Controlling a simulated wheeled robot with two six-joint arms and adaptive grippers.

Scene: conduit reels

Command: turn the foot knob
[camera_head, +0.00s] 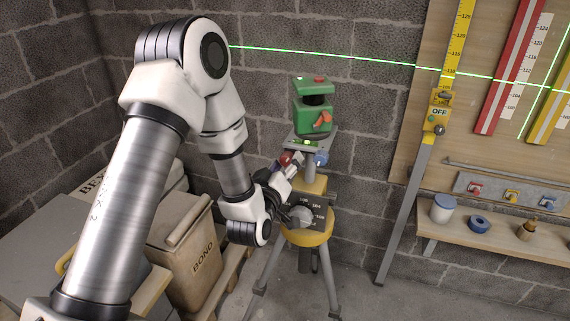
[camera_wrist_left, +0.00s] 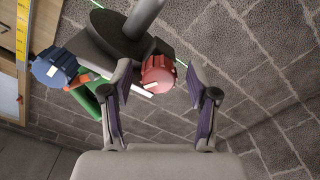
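A green laser level (camera_head: 312,110) stands on a small plate on top of a tripod (camera_head: 305,235). Under the plate are a red foot knob (camera_head: 285,158) and a blue foot knob (camera_head: 321,158). My left gripper (camera_head: 290,170) is at the red knob. In the left wrist view my left gripper (camera_wrist_left: 158,80) is open, with its two fingers apart on either side of the red knob (camera_wrist_left: 158,74). Gaps show between the knob and both fingers. The blue knob (camera_wrist_left: 54,67) sits apart to the left. My right gripper is not in view.
A green laser line crosses the block wall and the yellow staff (camera_head: 455,50). A yellow box marked OFF (camera_head: 437,112) is on the staff. A shelf (camera_head: 500,235) with small items is at right. A BOND bag (camera_head: 190,260) stands at left below my arm.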

